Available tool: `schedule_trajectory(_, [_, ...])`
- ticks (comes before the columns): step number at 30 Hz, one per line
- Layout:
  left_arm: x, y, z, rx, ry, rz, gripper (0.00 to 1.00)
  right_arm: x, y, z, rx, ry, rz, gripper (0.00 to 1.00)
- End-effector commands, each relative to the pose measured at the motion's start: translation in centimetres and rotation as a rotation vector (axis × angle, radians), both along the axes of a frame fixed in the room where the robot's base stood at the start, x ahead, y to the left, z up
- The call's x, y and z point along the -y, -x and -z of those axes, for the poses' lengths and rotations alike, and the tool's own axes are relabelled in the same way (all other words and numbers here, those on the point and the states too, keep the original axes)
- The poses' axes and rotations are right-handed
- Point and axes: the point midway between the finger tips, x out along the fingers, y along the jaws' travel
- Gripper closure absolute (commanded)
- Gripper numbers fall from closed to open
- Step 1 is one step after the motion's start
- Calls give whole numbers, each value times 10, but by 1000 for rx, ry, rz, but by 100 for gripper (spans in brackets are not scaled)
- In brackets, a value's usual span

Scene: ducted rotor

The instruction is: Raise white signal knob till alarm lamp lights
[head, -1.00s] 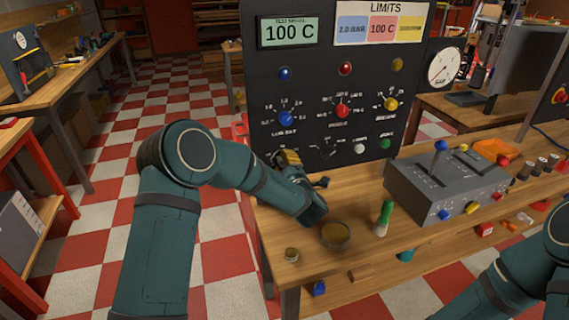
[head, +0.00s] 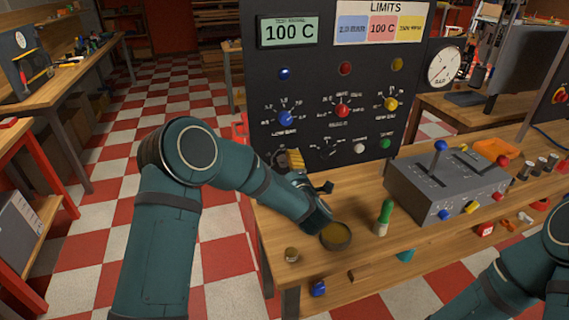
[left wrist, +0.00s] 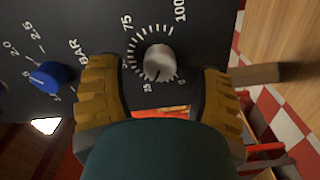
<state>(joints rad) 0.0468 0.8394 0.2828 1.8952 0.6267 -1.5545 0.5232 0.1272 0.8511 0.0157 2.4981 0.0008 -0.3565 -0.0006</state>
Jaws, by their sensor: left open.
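The white signal knob (left wrist: 158,62) shows as a pale grey-white knob on the dark panel in the left wrist view. A printed scale with 25, 75 and 100 surrounds it. My left gripper (left wrist: 160,92) is open, its yellow-brown fingers on either side of the knob with gaps to it. In the head view my left gripper (head: 290,160) is at the panel's lower left and hides this knob. The test signal display (head: 286,31) reads 100 C. The blue (head: 285,74), red (head: 345,69) and yellow (head: 397,65) lamps look unlit. Only my right arm shows, not its gripper.
Blue (head: 286,118), red (head: 343,111) and yellow (head: 391,104) limit knobs are above the gripper's level. A white button (head: 359,148) and green button (head: 385,144) are to its right. A round dish (head: 336,236), green-topped item (head: 384,217) and grey lever box (head: 447,185) stand on the bench.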

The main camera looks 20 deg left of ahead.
Motion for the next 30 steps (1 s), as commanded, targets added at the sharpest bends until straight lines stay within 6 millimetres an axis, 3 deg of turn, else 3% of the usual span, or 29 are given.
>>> schedule_trajectory(9, [37,54,0,-2,-1,3,34,0,0,0,0,0,0,100])
schedule_trajectory(15, [50,74,0,-1,0,2,34,0,0,0,0,0,0,100])
schedule_trajectory(30, [54,80,0,1,-1,-1,34,0,0,0,0,0,0,100])
